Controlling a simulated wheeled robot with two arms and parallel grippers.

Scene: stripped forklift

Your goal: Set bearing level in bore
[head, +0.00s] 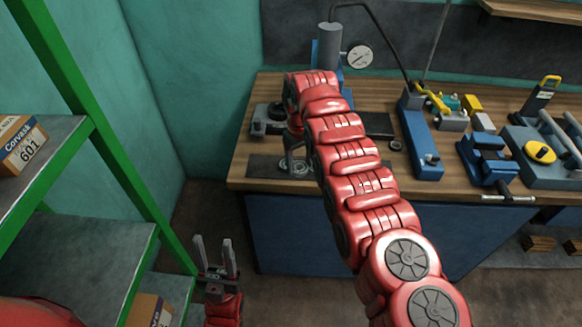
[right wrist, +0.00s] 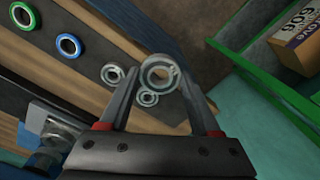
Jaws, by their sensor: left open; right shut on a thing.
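My right gripper (right wrist: 160,85) is shut on a grey metal bearing (right wrist: 158,72), a ring held between its fingertips with its face towards the wrist camera. Beneath the held bearing, a dark mat (right wrist: 88,60) carries smaller grey rings (right wrist: 112,73), a green-rimmed ring (right wrist: 68,45) and a blue-rimmed ring (right wrist: 22,15). I cannot make out the bore in either view. My left gripper (head: 213,247) is open and empty, low beside the green shelf.
The wooden bench (head: 262,98) holds a press column (head: 328,48) with a dial gauge (head: 360,56), a blue fixture (head: 422,140) and a blue vise (head: 485,160). A green shelf rack (head: 118,150) with boxes stands at left. Floor shows between rack and bench.

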